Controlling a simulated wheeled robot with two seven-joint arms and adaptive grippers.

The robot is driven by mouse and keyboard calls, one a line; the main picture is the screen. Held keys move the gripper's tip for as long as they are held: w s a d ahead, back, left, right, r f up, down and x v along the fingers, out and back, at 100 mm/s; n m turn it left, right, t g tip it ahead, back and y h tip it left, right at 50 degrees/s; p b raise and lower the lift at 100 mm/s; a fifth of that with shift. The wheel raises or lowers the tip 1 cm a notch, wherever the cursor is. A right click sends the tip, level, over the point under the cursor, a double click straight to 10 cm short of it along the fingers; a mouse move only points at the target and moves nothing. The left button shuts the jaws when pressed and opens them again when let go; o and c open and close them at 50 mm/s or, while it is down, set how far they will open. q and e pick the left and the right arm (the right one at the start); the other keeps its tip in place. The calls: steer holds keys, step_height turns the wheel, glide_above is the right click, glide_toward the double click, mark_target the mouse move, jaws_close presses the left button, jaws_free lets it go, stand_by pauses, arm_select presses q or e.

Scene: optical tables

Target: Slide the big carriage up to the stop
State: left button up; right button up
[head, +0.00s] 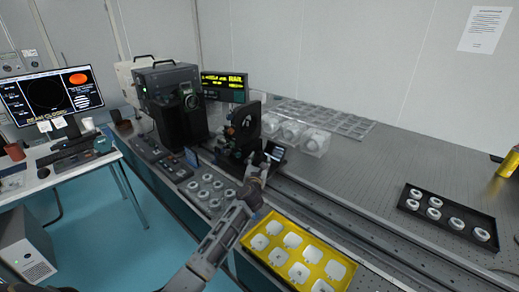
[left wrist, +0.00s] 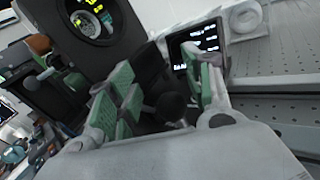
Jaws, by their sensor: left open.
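The big carriage (head: 242,128) is a dark upright mount with a round opening, seated at the far part of the long rail (head: 335,220). My left gripper (head: 258,178) is at the near side of its foot, by a small lit screen (head: 274,151). In the left wrist view the green-padded fingers (left wrist: 165,88) stand apart, open, with a round black knob (left wrist: 172,106) between them. I cannot tell whether either finger touches the knob. The small screen also shows there (left wrist: 199,46), behind the fingers. I cannot make out the stop. My right gripper is not in view.
A yellow tray (head: 250,245) of white parts lies in front of the rail, and a black tray (head: 413,217) of rings behind it at right. Clear boxes (head: 316,142) stand behind the carriage. A large black instrument (head: 172,103) stands left of it. The rail's right part looks clear.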

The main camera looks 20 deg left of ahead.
arm_select(q)
steer(key=shift+r, duration=3.5)
